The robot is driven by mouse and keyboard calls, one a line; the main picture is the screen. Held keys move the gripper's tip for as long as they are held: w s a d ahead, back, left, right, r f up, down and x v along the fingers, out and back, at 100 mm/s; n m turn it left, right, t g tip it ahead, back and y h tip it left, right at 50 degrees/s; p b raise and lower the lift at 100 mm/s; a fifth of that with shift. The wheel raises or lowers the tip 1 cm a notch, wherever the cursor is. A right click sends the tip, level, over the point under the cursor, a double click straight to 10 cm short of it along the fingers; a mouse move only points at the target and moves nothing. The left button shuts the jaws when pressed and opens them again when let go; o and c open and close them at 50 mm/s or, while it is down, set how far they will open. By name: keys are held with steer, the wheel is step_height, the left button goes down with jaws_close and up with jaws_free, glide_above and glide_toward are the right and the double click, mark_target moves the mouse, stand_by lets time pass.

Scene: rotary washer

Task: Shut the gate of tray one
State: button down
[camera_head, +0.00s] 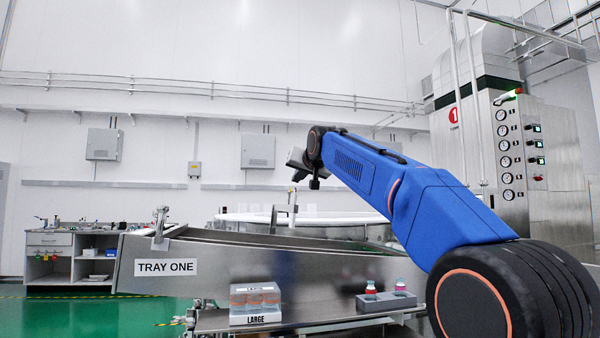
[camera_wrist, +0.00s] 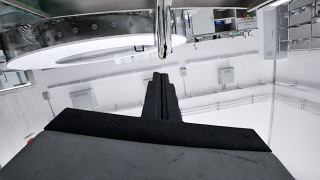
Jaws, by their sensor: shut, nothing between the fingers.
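Tray one (camera_head: 166,267) is a long steel trough with a "TRAY ONE" label, running towards a large white round basin. A metal upright (camera_head: 285,208), which looks like its gate, stands at the trough's far end by the basin; I cannot tell how far open it is. My gripper (camera_head: 296,175) points down just above this upright in the head view. In the wrist view my dark gripper (camera_wrist: 160,78) is shut and empty, and a shiny metal post (camera_wrist: 163,30) lies just past the fingertips. I cannot tell whether they touch.
A box marked "LARGE" (camera_head: 255,303) and a grey holder with small red-capped bottles (camera_head: 386,299) sit on the shelf in front of the tray. A steel cabinet with gauges (camera_head: 520,150) stands at right. A workbench (camera_head: 75,255) is at the far left.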

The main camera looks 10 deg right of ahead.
steer(key=shift+a+f, duration=0.3)
steer(key=shift+f, duration=0.55)
